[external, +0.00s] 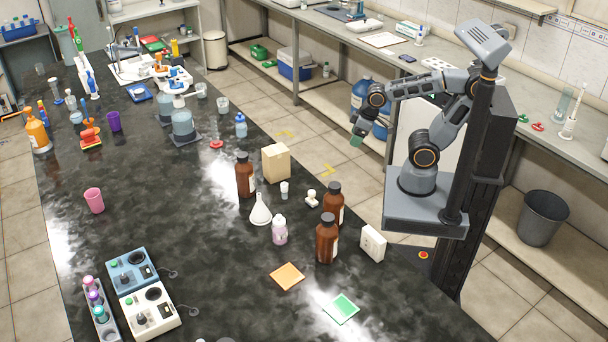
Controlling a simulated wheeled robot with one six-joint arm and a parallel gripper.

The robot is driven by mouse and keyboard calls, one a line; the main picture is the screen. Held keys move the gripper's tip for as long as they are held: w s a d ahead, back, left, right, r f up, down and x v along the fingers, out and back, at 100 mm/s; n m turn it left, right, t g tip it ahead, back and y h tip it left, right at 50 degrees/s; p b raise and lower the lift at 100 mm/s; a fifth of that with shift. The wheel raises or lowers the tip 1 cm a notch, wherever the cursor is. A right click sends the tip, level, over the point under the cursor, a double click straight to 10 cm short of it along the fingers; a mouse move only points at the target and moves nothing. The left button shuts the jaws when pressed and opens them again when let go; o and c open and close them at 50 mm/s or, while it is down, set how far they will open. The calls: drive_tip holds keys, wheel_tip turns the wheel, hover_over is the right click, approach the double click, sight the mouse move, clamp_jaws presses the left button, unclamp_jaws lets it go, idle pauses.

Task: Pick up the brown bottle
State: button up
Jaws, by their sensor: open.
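Three brown bottles with dark caps stand upright on the black bench. One brown bottle (245,177) is at the left, beside a tan box. A second brown bottle (333,204) is at the right, and a third brown bottle (326,241) is just in front of it. The picture does not show which one the task means. My gripper (357,138) hangs in the air past the bench's right edge, apart from all the bottles. It is open, small in the picture, and I see nothing held in it.
A tan box (276,162), a white funnel (260,211), a small pinkish bottle (279,231) and a white box (372,243) stand close around the bottles. An orange pad (287,276) and a green pad (341,309) lie in front.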

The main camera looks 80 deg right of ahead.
drive_tip(key=w+a+r+n+t+y+p, duration=0.1)
drive_tip(key=w+a+r+t+y, duration=0.4)
drive_tip(key=a, duration=0.7)
drive_tip(key=w+a+r+t+y+p, duration=0.1)
drive_tip(key=w+a+r+t, duration=0.3)
drive_tip(key=w+a, duration=0.5)
drive_tip(key=m+t+h, duration=0.4)
drive_tip(key=h, duration=0.7)
hover_over(330, 185)
drive_tip(key=s, duration=0.2)
wheel_tip(330, 185, down, 2)
drive_tip(key=shift+a+b, duration=0.15)
drive_tip(key=shift+b, duration=0.2)
drive_tip(key=shift+s+f+t, duration=0.2)
drive_tip(key=shift+s+t, duration=0.1)
drive_tip(key=shift+s, duration=0.05)
drive_tip(key=shift+f, duration=1.4)
wheel_tip(330, 185, down, 4)
drive_tip(key=shift+f, duration=0.1)
drive_tip(key=shift+r+p+x, duration=0.25)
drive_tip(key=shift+p+x, duration=0.05)
drive_tip(key=shift+x, duration=0.9)
drive_tip(key=shift+w+f, duration=0.1)
drive_tip(key=shift+w, duration=0.25)
